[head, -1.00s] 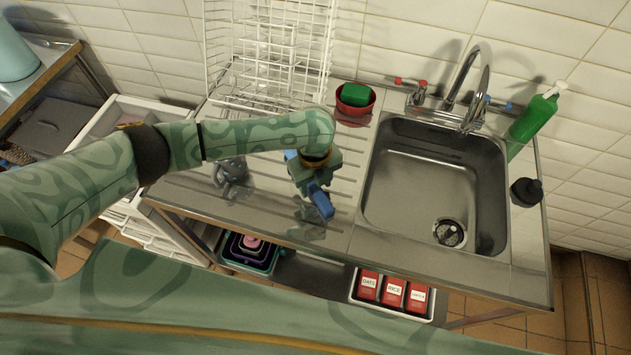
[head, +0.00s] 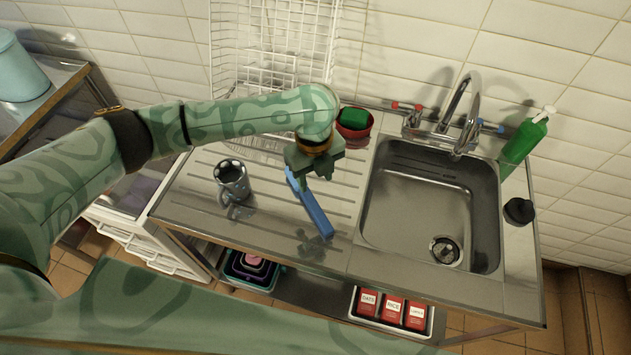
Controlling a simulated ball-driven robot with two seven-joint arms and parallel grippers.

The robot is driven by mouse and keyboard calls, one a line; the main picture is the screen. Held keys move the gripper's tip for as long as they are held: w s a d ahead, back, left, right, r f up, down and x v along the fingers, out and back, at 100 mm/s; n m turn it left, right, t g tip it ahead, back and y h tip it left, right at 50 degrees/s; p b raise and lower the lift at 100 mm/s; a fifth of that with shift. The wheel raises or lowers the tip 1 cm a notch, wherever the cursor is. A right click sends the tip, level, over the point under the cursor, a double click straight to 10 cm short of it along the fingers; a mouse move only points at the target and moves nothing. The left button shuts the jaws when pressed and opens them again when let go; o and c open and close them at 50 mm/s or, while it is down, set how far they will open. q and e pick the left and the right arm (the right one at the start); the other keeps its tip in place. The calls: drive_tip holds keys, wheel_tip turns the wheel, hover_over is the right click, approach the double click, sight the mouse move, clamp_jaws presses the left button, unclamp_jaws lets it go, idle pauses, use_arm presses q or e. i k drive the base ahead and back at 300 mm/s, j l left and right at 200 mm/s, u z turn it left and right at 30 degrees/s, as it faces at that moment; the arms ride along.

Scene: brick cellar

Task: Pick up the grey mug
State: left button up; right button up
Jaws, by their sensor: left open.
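The grey mug (head: 233,183) stands upright on the left part of the steel drainboard, its dark opening facing up and its handle toward the front. My left gripper (head: 315,172) is open and points down, to the right of the mug and apart from it. A long blue object (head: 311,208), perhaps a brush, lies below the gripper. The gripper hides part of its upper end, and I cannot tell whether they touch. My right gripper is not in view.
A white wire rack (head: 272,60) stands behind. A red bowl with a green sponge (head: 354,118) sits at the back, beside the sink (head: 430,205) and tap. A green bottle (head: 524,138) is at the right. The drainboard (head: 185,205) is clear around the mug.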

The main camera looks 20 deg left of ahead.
sight(230, 175)
drive_tip(key=u, duration=1.25)
